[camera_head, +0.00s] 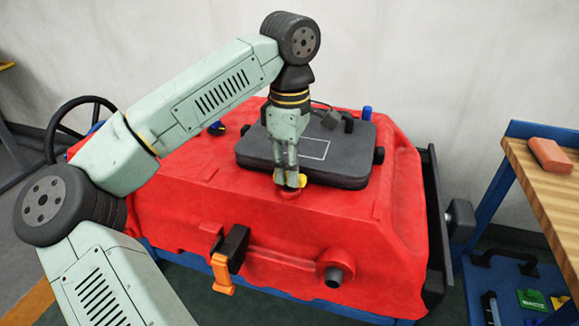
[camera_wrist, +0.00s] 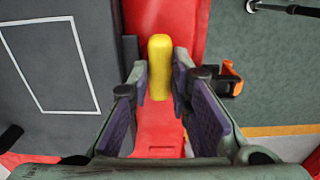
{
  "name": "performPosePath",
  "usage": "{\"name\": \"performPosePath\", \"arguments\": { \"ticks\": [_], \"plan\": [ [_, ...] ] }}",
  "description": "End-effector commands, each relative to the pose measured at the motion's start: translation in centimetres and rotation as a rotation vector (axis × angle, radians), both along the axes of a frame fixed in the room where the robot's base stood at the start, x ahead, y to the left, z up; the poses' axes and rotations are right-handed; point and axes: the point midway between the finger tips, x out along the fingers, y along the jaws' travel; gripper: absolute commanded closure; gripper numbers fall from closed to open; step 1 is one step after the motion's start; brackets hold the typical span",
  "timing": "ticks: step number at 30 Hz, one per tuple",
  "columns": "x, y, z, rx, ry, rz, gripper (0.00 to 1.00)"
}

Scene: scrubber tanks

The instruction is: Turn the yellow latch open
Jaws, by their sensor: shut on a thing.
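The yellow latch (camera_head: 302,180) is on top of the red tank (camera_head: 225,205), at the front edge of the dark grey lid (camera_head: 345,180). In the wrist view the yellow latch (camera_wrist: 159,65) is a rounded upright bar in the picture, beside the edge of the grey lid (camera_wrist: 55,65). My gripper (camera_head: 289,183) points down at it from above. In the wrist view my gripper (camera_wrist: 165,85) has one finger on each side of the latch and is shut on it.
An orange handle (camera_head: 222,274) on a black bracket and a round red port (camera_head: 335,268) stick out of the tank's front. A black steering wheel (camera_head: 68,128) stands at the left. A wooden-topped bench (camera_head: 540,185) with an orange-red block (camera_head: 549,155) is at the right.

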Motion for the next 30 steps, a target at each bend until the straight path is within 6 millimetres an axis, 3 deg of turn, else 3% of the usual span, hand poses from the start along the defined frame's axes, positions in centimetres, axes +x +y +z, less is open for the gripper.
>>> {"name": "performPosePath", "arguments": {
  "ticks": [1,2,10,22,30],
  "plan": [
    [0.0,0.0,0.0,-0.001,0.000,-0.003,1.00],
    [0.0,0.0,0.0,-0.001,0.000,-0.003,0.80],
    [0.0,0.0,0.0,0.000,0.000,-0.001,0.62],
    [0.0,0.0,0.7,0.001,-0.001,0.001,0.62],
    [0.1,0.0,5.9,0.001,-0.003,0.002,0.62]
  ]
}}
